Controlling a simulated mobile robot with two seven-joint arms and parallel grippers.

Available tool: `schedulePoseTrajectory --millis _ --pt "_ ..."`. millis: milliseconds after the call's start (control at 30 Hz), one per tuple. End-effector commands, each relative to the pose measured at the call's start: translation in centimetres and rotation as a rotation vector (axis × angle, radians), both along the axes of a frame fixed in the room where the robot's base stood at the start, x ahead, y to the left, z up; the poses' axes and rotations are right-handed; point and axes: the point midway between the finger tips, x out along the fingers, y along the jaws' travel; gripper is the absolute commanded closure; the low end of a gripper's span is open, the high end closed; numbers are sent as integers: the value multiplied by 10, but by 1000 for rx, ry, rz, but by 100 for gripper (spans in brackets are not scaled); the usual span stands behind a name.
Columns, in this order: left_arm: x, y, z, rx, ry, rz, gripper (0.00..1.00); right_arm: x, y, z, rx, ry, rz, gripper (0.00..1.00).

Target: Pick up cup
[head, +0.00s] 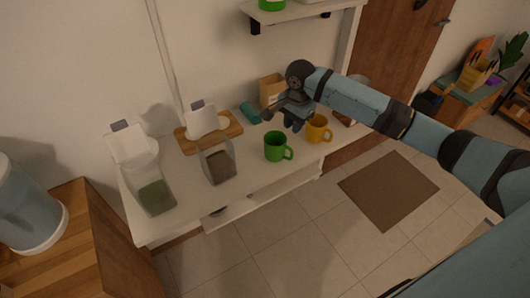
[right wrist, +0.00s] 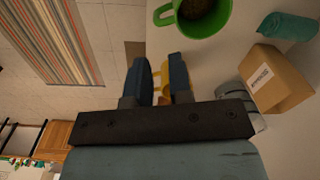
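A green cup (head: 274,147) stands near the front edge of the white counter, its handle to the right. It also shows in the right wrist view (right wrist: 226,22), with dark brown contents. A yellow cup (head: 317,131) stands to its right on the counter. In the right wrist view the yellow cup (right wrist: 163,76) shows partly between and behind the fingers, mostly hidden. My right gripper (head: 293,122) is open, with its fingers apart, above and just left of the yellow cup. Whether a finger touches it I cannot tell. My left gripper is out of view.
A cardboard box (head: 272,88) and a teal item (head: 250,112) stand behind the cups. Spice dispensers (head: 216,162) (head: 153,190) stand at the left of the counter (head: 190,203). A wall shelf (head: 300,12) hangs above. A brown mat (head: 388,190) lies on the floor.

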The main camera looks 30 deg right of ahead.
Motion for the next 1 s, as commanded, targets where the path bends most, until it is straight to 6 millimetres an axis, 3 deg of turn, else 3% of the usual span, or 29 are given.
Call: schedulePoseTrajectory --millis 167,500,833,1000 --pt "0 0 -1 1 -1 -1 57 2 -13 9 -22 32 -67 80" --pt "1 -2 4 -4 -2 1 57 2 -12 -51 -22 33 -69 80" --pt "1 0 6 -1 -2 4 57 1 -12 -81 -22 31 -67 80" --pt "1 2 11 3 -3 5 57 -1 -9 -107 -22 30 -67 80"
